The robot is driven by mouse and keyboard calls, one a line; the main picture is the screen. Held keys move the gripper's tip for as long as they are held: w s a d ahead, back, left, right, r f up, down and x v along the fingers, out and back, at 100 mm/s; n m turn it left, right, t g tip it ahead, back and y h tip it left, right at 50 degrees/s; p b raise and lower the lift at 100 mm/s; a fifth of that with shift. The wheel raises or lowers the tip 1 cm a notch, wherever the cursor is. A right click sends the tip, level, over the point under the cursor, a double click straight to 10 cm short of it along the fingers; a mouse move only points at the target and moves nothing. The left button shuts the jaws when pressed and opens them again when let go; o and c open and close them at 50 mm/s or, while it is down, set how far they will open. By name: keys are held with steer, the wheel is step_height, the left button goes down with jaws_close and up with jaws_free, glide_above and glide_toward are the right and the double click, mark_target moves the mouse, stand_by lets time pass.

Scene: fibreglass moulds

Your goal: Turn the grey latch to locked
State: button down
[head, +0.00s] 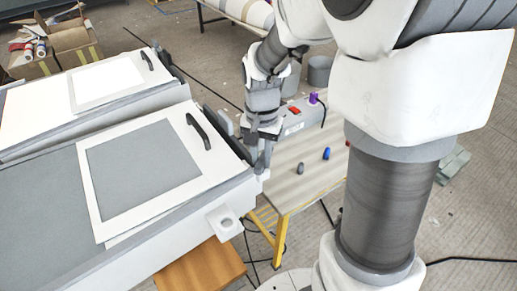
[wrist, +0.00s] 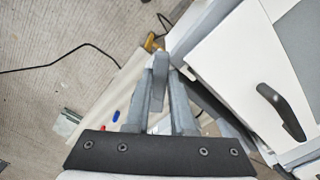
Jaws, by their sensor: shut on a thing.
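My gripper (head: 262,160) is at the right end of the near white mould with a grey panel (head: 142,165), beside its edge. In the wrist view my gripper (wrist: 160,85) points away from the camera, its two grey fingers closed on a grey upright bar, which looks like the grey latch (wrist: 160,68). The bar stands between the fingertips, next to the corner of the white mould (wrist: 235,60). In the head view the gripper mostly hides the latch, so its exact angle cannot be told there.
A black handle (head: 198,131) stands on the near mould, and it also shows in the wrist view (wrist: 281,111). A second white mould (head: 30,125) lies behind. A yellow-legged table (head: 300,190) at right bears a grey box with a red switch (head: 300,118) and small blue and grey items.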

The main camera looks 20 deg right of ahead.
mark_target(261, 160)
steer(key=n, duration=0.5)
steer(key=shift+n+p, duration=0.3)
steer(key=shift+p, duration=0.05)
steer(key=n, duration=0.4)
steer(key=shift+n+p, duration=0.3)
steer(key=shift+n, duration=0.1)
steer(key=c, duration=0.8)
jaws_free()
steer(key=shift+o, duration=0.2)
step_height(261, 160, up, 18)
steer(key=p, duration=0.2)
steer(key=shift+f, duration=0.25)
steer(key=shift+s, duration=0.1)
